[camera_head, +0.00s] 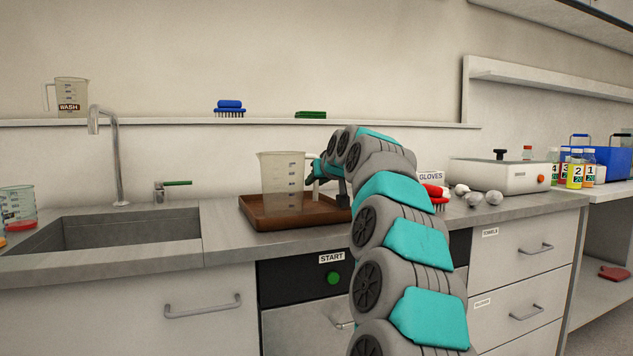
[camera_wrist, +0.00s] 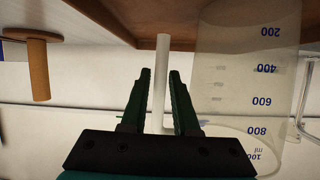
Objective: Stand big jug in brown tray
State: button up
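The big jug (camera_head: 281,185) is clear with blue volume marks and stands upright in the brown tray (camera_head: 262,222) on the counter. Its body fills the right of the wrist view (camera_wrist: 235,85), which is upside down. My gripper (camera_head: 316,176) is at the jug's right side, at its handle. In the wrist view my two dark green fingers (camera_wrist: 160,75) are apart, with a pale upright bar, seemingly the jug's handle (camera_wrist: 162,85), between them. Gaps show on both sides of the bar. The tray also shows at the top of the wrist view (camera_wrist: 110,18).
A sink (camera_head: 125,230) with a tap (camera_head: 115,150) is left of the tray. A jug marked WASH (camera_head: 70,97) and brushes (camera_head: 229,108) are on the ledge above. A red brush (camera_head: 435,193), pale round items (camera_head: 482,198) and a white device (camera_head: 500,177) lie to the right.

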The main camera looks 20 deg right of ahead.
jog(key=shift+o, duration=1.2)
jog(key=shift+r, duration=0.2)
jog(key=shift+s+r, duration=0.1)
jog(key=shift+s, duration=0.35)
jog(key=v, duration=1.1)
jog(key=shift+b, duration=0.45)
